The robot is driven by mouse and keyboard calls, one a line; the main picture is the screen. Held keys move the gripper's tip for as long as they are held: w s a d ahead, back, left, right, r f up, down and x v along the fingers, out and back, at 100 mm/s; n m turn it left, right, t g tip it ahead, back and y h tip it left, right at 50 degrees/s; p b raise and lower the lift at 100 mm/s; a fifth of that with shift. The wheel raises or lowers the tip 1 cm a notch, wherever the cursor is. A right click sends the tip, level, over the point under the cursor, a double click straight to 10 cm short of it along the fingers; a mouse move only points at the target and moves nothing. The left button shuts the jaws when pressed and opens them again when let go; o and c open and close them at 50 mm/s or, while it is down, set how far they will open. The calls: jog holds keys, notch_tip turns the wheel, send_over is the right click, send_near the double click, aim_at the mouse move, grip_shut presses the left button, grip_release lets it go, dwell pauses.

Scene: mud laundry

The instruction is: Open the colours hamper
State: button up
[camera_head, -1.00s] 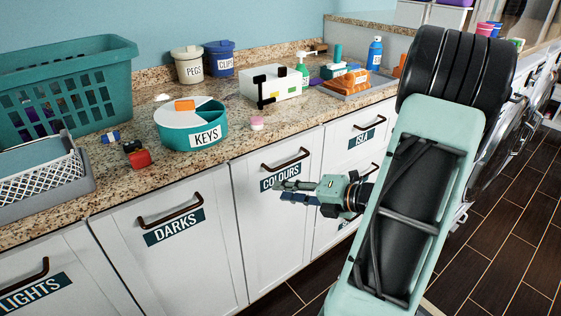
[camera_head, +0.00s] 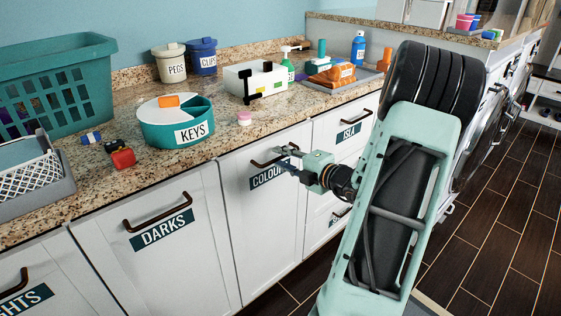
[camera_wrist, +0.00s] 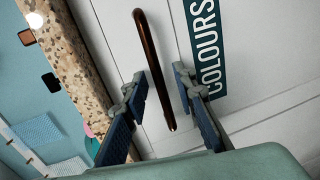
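The colours hamper (camera_head: 265,222) is a white front panel under the counter, and it is closed. Its dark label reads COLOURS (camera_wrist: 206,48), partly hidden by my gripper in the head view. Its bronze bar handle (camera_wrist: 152,65) stands above the label and also shows in the head view (camera_head: 262,163). My gripper (camera_head: 287,160) is at the right part of the handle. In the wrist view my gripper (camera_wrist: 156,85) is open, with one finger on each side of the handle's lower end. The fingers look apart from the bar.
The DARKS front (camera_head: 170,270) is to the left and the ISLA drawer (camera_head: 345,140) to the right, both closed. The granite counter (camera_head: 110,190) above holds a round KEYS tray (camera_head: 160,135), a teal basket (camera_head: 60,90) and small items. The dark floor (camera_head: 500,220) is clear at right.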

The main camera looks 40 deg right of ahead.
jog(key=shift+w, duration=0.4)
jog(key=shift+c, duration=0.6)
grip_shut()
